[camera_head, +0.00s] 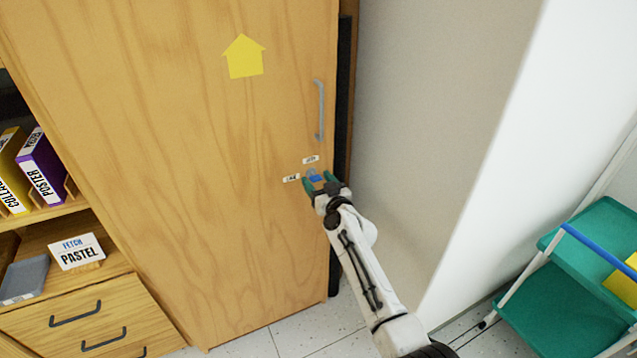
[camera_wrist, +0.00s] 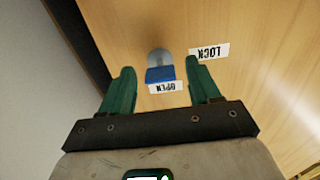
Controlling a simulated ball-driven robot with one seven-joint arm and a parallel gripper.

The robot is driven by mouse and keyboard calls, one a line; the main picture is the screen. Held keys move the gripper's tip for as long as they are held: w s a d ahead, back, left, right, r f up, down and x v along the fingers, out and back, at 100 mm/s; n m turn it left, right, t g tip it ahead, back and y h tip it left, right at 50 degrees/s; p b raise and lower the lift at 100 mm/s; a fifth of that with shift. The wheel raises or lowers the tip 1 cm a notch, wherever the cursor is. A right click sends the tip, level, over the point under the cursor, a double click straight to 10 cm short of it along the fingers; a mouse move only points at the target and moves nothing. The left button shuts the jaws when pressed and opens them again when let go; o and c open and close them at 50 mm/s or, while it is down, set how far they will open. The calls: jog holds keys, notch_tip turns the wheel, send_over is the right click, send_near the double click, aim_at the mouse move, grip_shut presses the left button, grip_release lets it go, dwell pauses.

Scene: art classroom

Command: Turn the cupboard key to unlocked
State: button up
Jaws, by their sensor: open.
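The cupboard key has a blue head (camera_head: 314,175) (camera_wrist: 160,74) and stands out from a grey round lock plate (camera_wrist: 158,56) on the wooden cupboard door (camera_head: 190,150). An OPEN label (camera_wrist: 166,87) and a LOCK label (camera_wrist: 209,51) are beside the lock, both upside down in the wrist view. In the head view the two labels are above the key (camera_head: 311,159) and to its left (camera_head: 291,178). My gripper (camera_head: 322,183) is open, its green fingers (camera_wrist: 157,84) on either side of the blue head with gaps. I cannot tell the key's exact turn.
A grey handle (camera_head: 319,110) is above the lock, and a yellow paper arrow (camera_head: 244,57) higher up. A pale wall (camera_head: 420,130) is right of the cupboard. Shelves with binders (camera_head: 40,165) and drawers (camera_head: 85,320) are at left; a green trolley (camera_head: 560,310) is at right.

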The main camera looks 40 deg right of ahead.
jog(key=shift+c, duration=0.4)
jog(key=c, duration=1)
jog(key=shift+o, duration=0.2)
jog(key=m+b, duration=0.1)
jog(key=m, duration=1.2)
jog(key=shift+m, duration=0.4)
jog(key=shift+m+p, duration=0.4)
jog(key=shift+m, duration=1.7)
jog(key=shift+f, duration=0.1)
